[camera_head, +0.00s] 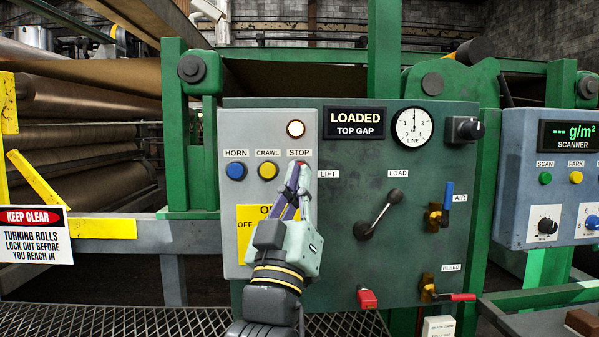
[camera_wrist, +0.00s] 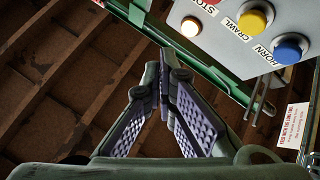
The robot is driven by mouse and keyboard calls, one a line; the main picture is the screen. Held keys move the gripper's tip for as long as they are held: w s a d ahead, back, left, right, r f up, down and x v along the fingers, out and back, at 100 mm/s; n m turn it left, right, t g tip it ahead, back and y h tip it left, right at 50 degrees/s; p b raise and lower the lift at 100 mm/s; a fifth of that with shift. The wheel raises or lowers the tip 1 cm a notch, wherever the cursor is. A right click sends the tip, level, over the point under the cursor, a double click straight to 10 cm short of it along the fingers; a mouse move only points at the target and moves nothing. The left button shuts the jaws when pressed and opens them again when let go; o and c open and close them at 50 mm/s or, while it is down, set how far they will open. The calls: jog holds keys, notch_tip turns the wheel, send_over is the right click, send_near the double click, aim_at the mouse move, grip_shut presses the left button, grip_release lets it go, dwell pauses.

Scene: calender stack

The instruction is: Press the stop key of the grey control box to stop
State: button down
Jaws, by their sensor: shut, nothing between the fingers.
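The grey control box (camera_head: 250,125) is left of centre in the head view, with a blue HORN key (camera_head: 236,171), a yellow CRAWL key (camera_head: 268,170) and a STOP label. The red stop key (camera_wrist: 207,3) shows at the top edge of the wrist view, partly cut off. In the head view my gripper (camera_head: 298,170) covers most of it, just under the label. My gripper (camera_wrist: 163,75) is shut and empty, its fingertips together. In the wrist view the tips appear apart from the key; contact cannot be told. The round lamp (camera_head: 295,128) above STOP glows white.
Right of the box is a green panel (camera_head: 340,230) with a LOADED display (camera_head: 354,122), a LOAD lever (camera_head: 379,212) and valves. A scanner box (camera_head: 518,190) stands farther right. Large rolls (camera_head: 80,100) are at left, behind a KEEP CLEAR sign (camera_head: 36,235).

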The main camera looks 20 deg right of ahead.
jog(key=w+d, duration=0.2)
jog(key=w, duration=0.5)
jog(key=shift+w, duration=0.35)
dwell(1.1)
jog(key=shift+w+d, duration=0.15)
jog(key=shift+w, duration=0.15)
jog(key=shift+w+d, duration=0.2)
jog(key=shift+w, duration=0.35)
dwell(0.7)
jog(key=shift+s, duration=0.2)
jog(key=shift+s+a, duration=0.3)
jog(key=shift+s, duration=0.55)
jog(key=s, duration=0.2)
jog(key=s+a, duration=0.1)
jog(key=s, duration=0.1)
jog(key=shift+s+a, duration=0.2)
jog(key=shift+s, duration=0.1)
